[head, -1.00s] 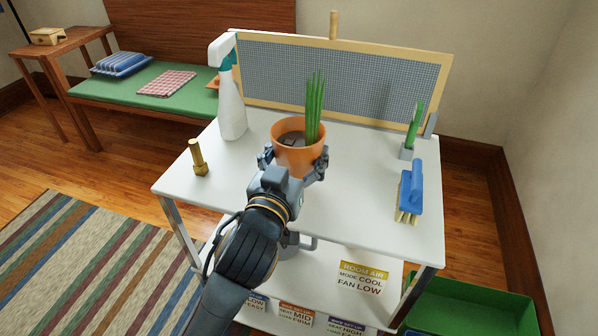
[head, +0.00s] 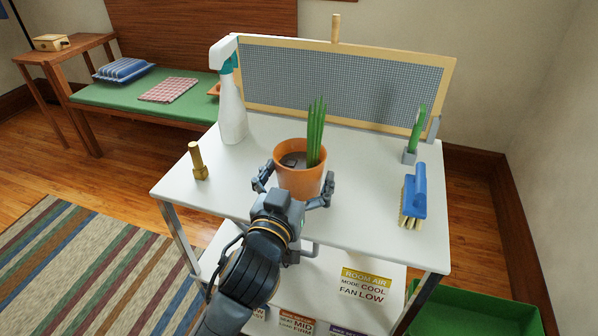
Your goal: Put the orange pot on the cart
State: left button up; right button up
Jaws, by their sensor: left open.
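The orange pot (head: 299,180) stands upright on the white top of the cart (head: 363,218), near the middle. It holds dark soil and a tall green plant (head: 316,135). My left gripper (head: 293,193) is open at the near side of the pot, with one finger to each side of it and a visible gap at the fingers. The lower front of the pot is partly hidden by the gripper. My right gripper is not in view.
A mesh screen (head: 340,83) lines the back. A green bin (head: 470,312) is at lower right.

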aim_at(292, 187)
pick_arm(q)
jog(key=shift+s+a+r, duration=0.1)
jog(key=shift+s, duration=0.1)
jog(key=p+v, duration=0.1)
jog(key=v, duration=0.6)
jog(key=shift+r, duration=0.1)
